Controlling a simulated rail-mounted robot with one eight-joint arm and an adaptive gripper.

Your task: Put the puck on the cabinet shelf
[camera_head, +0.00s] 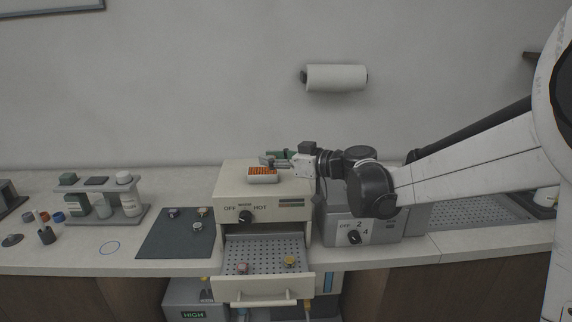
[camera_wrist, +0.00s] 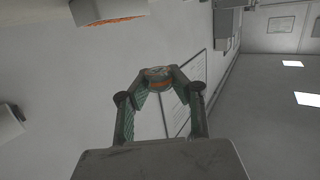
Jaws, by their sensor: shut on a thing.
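My gripper (camera_head: 272,161) is above the cabinet, level with its top, and in the wrist view (camera_wrist: 160,80) it is shut on a small round grey puck with an orange band (camera_wrist: 159,73). In the head view the puck is too small to tell apart from the fingertips. The cream cabinet (camera_head: 228,190) has an OFF/HOT knob, and its front drawer is pulled out. Inside is a perforated shelf (camera_head: 266,252), below and in front of my gripper.
A white block with an orange top (camera_head: 262,175) rests on the cabinet near my gripper. A grey machine (camera_head: 340,232) stands to the right under my arm. A dark mat (camera_head: 160,240) with several small pieces and a bottle rack (camera_head: 130,215) are to the left.

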